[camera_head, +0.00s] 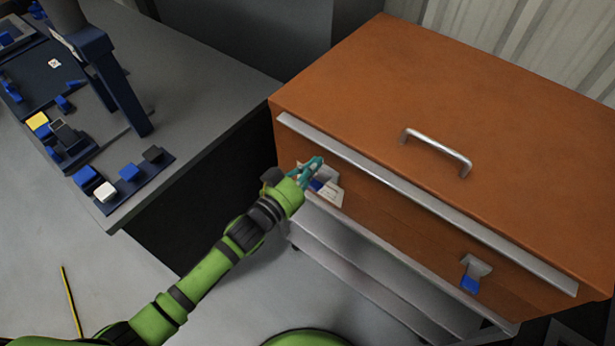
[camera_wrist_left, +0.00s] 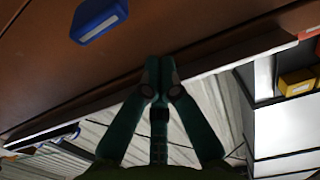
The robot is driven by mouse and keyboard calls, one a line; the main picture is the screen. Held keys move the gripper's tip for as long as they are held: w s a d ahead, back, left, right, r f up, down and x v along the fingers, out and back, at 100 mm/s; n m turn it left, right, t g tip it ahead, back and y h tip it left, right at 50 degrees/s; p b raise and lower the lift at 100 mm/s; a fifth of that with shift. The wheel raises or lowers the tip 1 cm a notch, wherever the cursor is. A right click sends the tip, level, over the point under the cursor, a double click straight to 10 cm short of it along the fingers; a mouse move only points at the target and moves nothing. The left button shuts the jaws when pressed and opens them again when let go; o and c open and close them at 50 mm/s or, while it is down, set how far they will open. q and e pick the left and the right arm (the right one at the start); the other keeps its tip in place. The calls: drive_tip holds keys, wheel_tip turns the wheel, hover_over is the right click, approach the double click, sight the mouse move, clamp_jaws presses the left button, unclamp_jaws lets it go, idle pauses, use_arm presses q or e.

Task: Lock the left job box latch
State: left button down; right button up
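The orange job box (camera_head: 400,90) has a closed lid with a silver front edge. Its left latch (camera_head: 328,189) has a grey metal plate and a blue handle, partly hidden behind my left gripper (camera_head: 310,168). In the left wrist view the blue latch handle (camera_wrist_left: 98,18) is at the upper left, apart from the fingertips. My left gripper's teal fingers (camera_wrist_left: 160,77) meet at their tips with nothing seen between them, close to the box front. The right latch (camera_head: 473,274) also shows a blue handle, hanging down. My right gripper is out of view.
A silver handle (camera_head: 437,152) stands on the lid. A grey workbench (camera_head: 190,100) with blue trays and small parts stands to the left. A grey metal frame (camera_head: 370,275) sits under the box. Open floor lies at the lower left.

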sight(319, 181)
use_arm(q)
drive_tip(key=f, duration=0.1)
drive_tip(key=s+f, duration=0.1)
drive_tip(key=a+f, duration=0.1)
drive_tip(key=shift+s+f, duration=0.25)
drive_tip(key=shift+f, duration=0.1)
drive_tip(key=shift+a, duration=0.1)
